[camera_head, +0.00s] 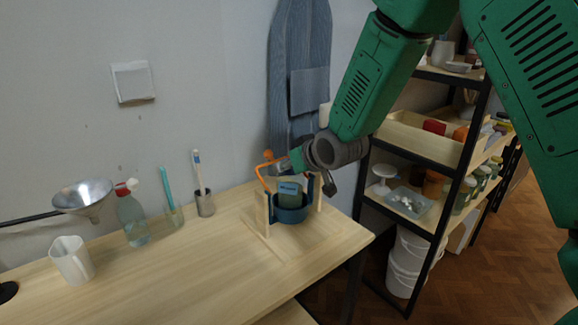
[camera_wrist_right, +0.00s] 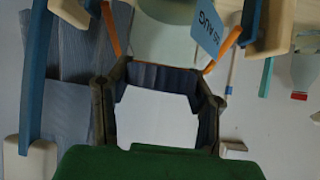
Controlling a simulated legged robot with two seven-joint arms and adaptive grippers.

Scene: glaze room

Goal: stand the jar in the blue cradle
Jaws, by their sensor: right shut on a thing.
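The jar (camera_head: 290,190) is pale green with a blue label and stands roughly upright. Its lower part is hidden behind the front wall of the blue cradle (camera_head: 291,214), which sits between two wooden posts on the table. Whether the jar's base rests on the bottom cannot be seen. My left gripper is not in view.
A black shelf (camera_head: 455,165) with pots stands right of the table. The table's front middle is clear.

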